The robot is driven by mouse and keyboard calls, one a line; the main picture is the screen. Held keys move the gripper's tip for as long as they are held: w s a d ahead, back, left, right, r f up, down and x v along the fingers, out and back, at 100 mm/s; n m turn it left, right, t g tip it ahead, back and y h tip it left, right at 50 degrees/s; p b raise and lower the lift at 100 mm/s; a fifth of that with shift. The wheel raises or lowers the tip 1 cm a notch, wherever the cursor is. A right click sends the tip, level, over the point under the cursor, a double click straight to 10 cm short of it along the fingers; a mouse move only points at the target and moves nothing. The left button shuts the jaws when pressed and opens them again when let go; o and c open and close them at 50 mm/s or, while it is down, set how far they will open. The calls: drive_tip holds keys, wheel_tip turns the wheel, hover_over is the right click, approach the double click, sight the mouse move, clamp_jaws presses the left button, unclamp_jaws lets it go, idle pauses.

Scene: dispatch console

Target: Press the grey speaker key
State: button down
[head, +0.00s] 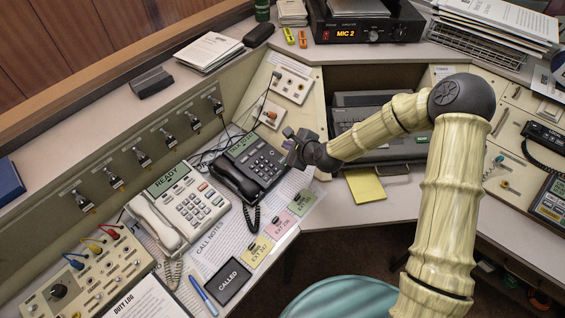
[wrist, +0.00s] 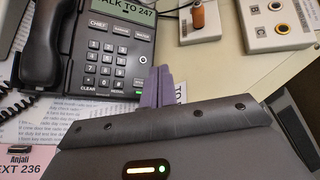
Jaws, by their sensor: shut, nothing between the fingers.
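The black desk phone (head: 258,160) stands on the console in the head view, its screen lit with "TALK TO 247" in the wrist view (wrist: 128,12). Its keypad (wrist: 105,65) has dark keys, with a column of side keys (wrist: 140,82) at its right edge. I cannot read a speaker label, so I cannot tell which key is the speaker key. My gripper (head: 288,134) is at the phone's right side. In the wrist view its shut, empty fingers (wrist: 158,72) lie just right of the keypad. I cannot tell whether they touch the phone.
A cream phone (head: 188,208) showing "READY" stands left of the black phone. The black handset (wrist: 46,45) and its coiled cord lie left of the keypad. Jack boxes (wrist: 275,24) are beyond my fingers. Paper tags (head: 280,222) and call notes lie in front.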

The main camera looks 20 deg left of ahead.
drive_tip(key=shift+w+a+f+b, duration=0.15)
drive_tip(key=shift+f+b, duration=0.45)
drive_tip(key=shift+f, duration=0.35)
drive_tip(key=shift+a+f+b, duration=0.15)
drive_tip(key=shift+f+b, duration=0.4)
drive_tip(key=shift+f, duration=0.45)
drive_tip(key=shift+w+a+f+b, duration=0.15)
drive_tip(key=shift+f+b, duration=0.45)
drive_tip(key=shift+f, duration=0.35)
drive_tip(key=shift+s+f, duration=0.1)
drive_tip(key=shift+f+b, duration=0.3)
drive_tip(key=shift+f, duration=0.35)
idle(0.5)
drive_tip(key=shift+r+p, duration=0.35)
drive_tip(key=shift+r, duration=0.45)
drive_tip(key=shift+r, duration=0.1)
drive_tip(key=r+p, duration=0.2)
drive_tip(key=r, duration=0.1)
drive_tip(key=d+r+p, duration=0.1)
drive_tip(key=shift+s+r+p, duration=0.15)
drive_tip(key=shift+r+p, duration=0.2)
drive_tip(key=shift+r, duration=0.05)
